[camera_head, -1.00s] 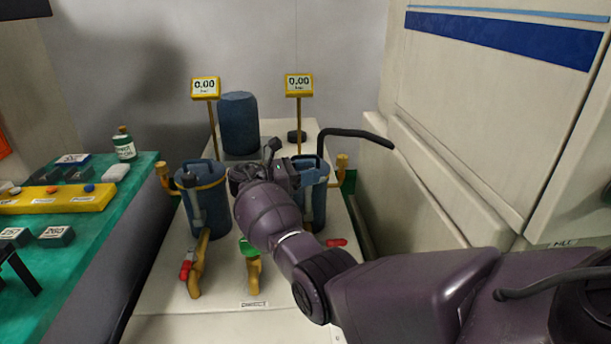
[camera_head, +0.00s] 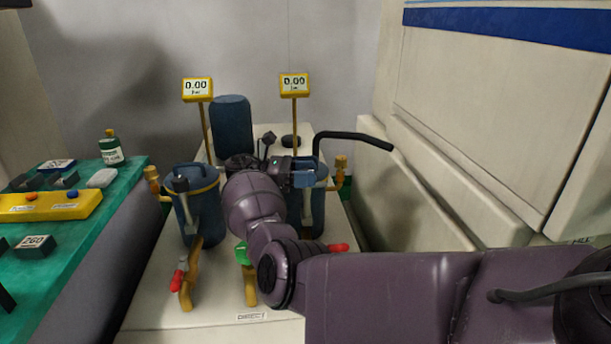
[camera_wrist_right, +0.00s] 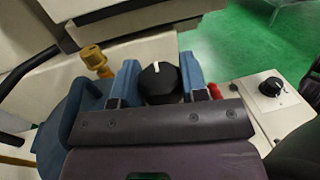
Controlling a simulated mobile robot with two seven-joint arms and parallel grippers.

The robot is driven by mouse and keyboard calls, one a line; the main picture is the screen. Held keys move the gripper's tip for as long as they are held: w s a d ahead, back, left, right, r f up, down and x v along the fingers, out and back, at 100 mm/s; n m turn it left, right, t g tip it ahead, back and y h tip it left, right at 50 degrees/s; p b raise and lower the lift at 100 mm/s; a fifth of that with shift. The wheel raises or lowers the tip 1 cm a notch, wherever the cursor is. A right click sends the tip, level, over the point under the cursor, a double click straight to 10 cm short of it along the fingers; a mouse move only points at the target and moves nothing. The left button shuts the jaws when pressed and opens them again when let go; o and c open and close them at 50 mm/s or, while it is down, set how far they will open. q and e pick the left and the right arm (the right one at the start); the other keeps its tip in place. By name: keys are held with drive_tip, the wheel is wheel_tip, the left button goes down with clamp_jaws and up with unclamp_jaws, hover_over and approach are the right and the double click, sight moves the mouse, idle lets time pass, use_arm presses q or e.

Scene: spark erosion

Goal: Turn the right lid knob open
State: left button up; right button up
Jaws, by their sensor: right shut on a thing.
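The right vessel (camera_head: 312,212) is a blue pot standing on the pale bench, partly hidden behind my right arm. My right gripper (camera_head: 305,178) is at its top; the wrist hides much of the lid. In the right wrist view, the two blue fingers of my right gripper (camera_wrist_right: 158,85) stand on either side of a black round knob (camera_wrist_right: 160,84) with a white pointer mark, and are shut on it. The pointer faces away from the gripper. The blue vessel (camera_wrist_right: 75,118) also shows at left there. My left gripper is not in view.
The left vessel (camera_head: 196,210) stands beside the right one, with yellow pipes and a red-handled valve (camera_head: 178,280). Two yellow displays (camera_head: 197,89) read 0.00. A pale cabinet (camera_head: 470,120) bounds the right side.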

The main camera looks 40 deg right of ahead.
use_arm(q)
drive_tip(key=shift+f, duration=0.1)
use_arm(e)
drive_tip(key=shift+f, duration=0.1)
drive_tip(key=o, duration=0.9)
drive_tip(key=shift+o, duration=0.2)
drive_tip(key=shift+w+a+f, duration=0.1)
drive_tip(key=shift+w+a, duration=0.15)
drive_tip(key=shift+a, duration=0.05)
use_arm(q)
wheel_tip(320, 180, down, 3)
drive_tip(key=b, duration=0.4)
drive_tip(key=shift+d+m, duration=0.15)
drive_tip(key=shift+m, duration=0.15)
use_arm(e)
drive_tip(key=v, duration=0.6)
drive_tip(key=shift+w+a, duration=0.25)
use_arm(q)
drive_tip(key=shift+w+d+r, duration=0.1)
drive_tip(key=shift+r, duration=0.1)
use_arm(e)
drive_tip(key=shift+r, duration=0.25)
